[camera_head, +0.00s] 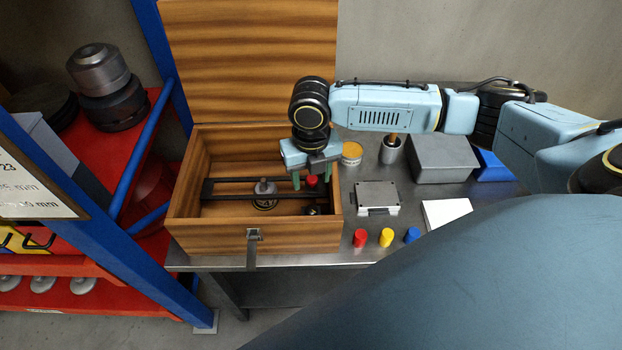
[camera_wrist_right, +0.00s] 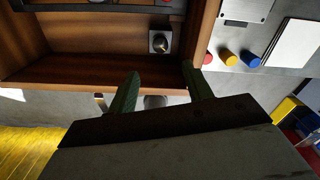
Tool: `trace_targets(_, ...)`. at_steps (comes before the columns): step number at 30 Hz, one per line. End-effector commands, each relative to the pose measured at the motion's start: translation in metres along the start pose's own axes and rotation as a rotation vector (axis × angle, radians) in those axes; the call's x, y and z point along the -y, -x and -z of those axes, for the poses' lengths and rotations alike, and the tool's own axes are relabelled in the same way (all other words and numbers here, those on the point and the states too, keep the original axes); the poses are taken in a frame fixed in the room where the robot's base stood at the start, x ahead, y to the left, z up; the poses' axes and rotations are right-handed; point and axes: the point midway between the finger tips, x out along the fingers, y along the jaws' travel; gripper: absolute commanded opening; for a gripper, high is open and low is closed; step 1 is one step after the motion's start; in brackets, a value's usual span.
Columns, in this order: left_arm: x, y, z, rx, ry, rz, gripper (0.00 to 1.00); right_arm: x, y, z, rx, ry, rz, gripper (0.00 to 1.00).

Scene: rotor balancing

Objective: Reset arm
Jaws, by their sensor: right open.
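My right gripper (camera_head: 311,180) hangs over the right part of the open wooden box (camera_head: 205,238) with its green fingers apart. Its two fingers also show in the right wrist view (camera_wrist_right: 161,82), with nothing held between them. Inside the box, a dark bar (camera_head: 225,190) carries a metal rotor hub (camera_head: 264,187) near its middle. A red weight (camera_head: 312,181) appears between the fingers in the head view, but not between them in the wrist view. A small dark knob (camera_head: 313,210) sits in the box's front right corner. My left gripper is not seen.
Red (camera_head: 360,238), yellow (camera_head: 386,237) and blue (camera_head: 411,235) cylinders stand right of the box. Behind them are a metal scale (camera_head: 377,196), a cup (camera_head: 391,151), a grey bin (camera_head: 442,160) and a white sheet (camera_head: 447,213). A blue-and-red rack (camera_head: 150,110) stands at left.

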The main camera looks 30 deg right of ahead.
Motion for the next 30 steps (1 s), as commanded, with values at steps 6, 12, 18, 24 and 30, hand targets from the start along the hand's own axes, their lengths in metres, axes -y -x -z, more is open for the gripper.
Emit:
trace_targets(6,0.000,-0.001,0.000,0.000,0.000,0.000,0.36,0.000,0.016,0.000,0.000,0.001,0.000,0.50)
trace_targets(12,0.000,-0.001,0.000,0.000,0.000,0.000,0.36,0.000,0.017,0.000,-0.001,0.001,0.000,0.50)
trace_targets(18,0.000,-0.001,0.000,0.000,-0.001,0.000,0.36,0.000,0.017,0.000,-0.001,0.001,0.000,0.50)
trace_targets(24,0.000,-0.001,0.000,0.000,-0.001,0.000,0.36,-0.005,0.015,0.004,-0.001,-0.011,-0.008,0.50)
trace_targets(30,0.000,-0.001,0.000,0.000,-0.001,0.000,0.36,-0.048,-0.006,0.042,0.004,-0.192,-0.097,0.50)
